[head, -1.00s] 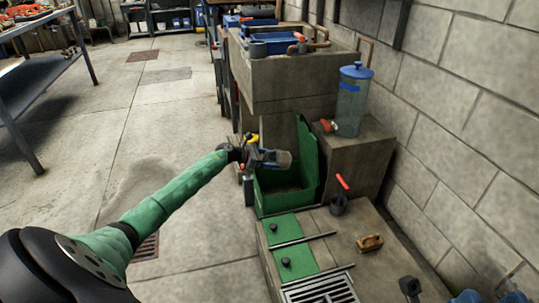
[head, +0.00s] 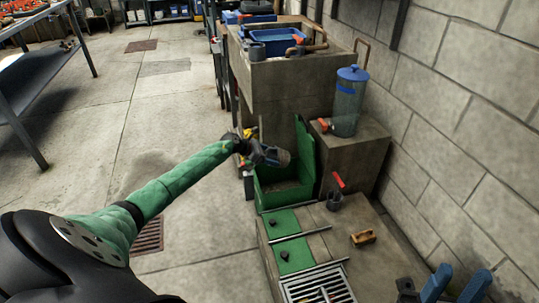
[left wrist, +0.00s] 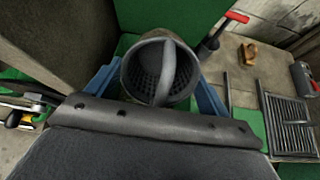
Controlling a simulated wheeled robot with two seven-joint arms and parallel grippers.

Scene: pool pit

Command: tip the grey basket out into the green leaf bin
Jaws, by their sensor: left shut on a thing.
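The green leaf bin (head: 284,199) stands against the concrete blocks with its lid (head: 305,152) raised at the right. The grey basket (head: 284,158) lies over on its side above the bin's opening. My left gripper (head: 262,153) is shut on the basket and holds it from the left. In the left wrist view the basket (left wrist: 148,68) sits between the blue fingers, its handle arching across the mouth. Its perforated inside shows, and I see no contents there. My right gripper (head: 462,272) is at the lower right, its blue fingers apart with nothing between them.
A concrete ledge in front carries green plates (head: 284,222), a grate (head: 318,287), a wooden brush (head: 363,237) and a dark fitting with a red lever (head: 338,181). A clear canister with a blue lid (head: 348,100) stands behind. Open floor lies left; a block wall is right.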

